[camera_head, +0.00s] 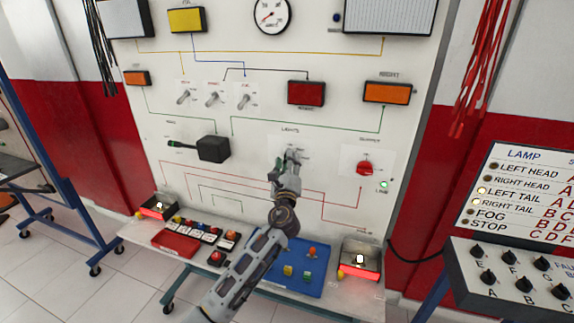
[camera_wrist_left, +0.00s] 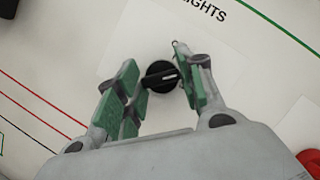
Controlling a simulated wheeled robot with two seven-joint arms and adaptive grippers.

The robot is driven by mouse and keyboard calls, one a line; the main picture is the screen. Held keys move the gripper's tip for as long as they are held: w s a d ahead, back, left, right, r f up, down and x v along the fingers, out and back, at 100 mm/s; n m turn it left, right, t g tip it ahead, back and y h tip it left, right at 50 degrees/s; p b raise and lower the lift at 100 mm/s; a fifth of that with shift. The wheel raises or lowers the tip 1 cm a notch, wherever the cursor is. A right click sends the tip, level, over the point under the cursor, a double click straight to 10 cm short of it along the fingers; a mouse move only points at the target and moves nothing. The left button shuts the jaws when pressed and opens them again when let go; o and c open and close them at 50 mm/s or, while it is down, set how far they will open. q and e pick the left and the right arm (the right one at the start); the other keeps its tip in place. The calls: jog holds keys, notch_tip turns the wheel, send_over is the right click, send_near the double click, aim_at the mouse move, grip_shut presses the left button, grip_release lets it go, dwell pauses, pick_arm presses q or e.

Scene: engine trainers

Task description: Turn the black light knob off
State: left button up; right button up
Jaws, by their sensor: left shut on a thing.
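The black light knob (camera_wrist_left: 162,77) is on the white panel below the word LIGHTS in the left wrist view. A white mark on it points to the right in that view. My left gripper (camera_wrist_left: 156,80) is shut on the knob, with its green-padded fingers on either side of it. In the head view my left gripper (camera_head: 288,165) reaches up to the panel under the LIGHTS label and mostly hides the knob. My right gripper is in neither view.
A red knob (camera_head: 365,168) and a lit green lamp (camera_head: 384,184) are right of the gripper. A black lever box (camera_head: 212,149) is to the left. The lamp board (camera_head: 528,190) shows LEFT TAIL and RIGHT TAIL lit. Both lower tail lamp boxes glow red.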

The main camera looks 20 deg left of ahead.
pick_arm(q)
jog(key=shift+r+n+g+y+p, duration=0.15)
jog(key=shift+n+g+p, duration=0.45)
jog(key=shift+n, duration=1)
jog(key=shift+f+n+g+y+p, duration=0.1)
jog(key=shift+n+g+y+p, duration=0.4)
jog(key=shift+n, duration=1.1)
jog(key=shift+r+n+g+h+p, duration=0.1)
jog(key=shift+n+g+p, duration=0.25)
jog(key=shift+n+g, duration=0.85)
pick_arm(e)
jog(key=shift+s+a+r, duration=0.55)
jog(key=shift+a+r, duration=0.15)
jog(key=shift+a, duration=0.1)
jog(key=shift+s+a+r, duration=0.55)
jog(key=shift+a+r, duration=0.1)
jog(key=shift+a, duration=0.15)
pick_arm(q)
jog(key=shift+n+t, duration=0.4)
jog(key=shift+n, duration=0.1)
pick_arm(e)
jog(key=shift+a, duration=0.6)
pick_arm(q)
jog(key=o, duration=1)
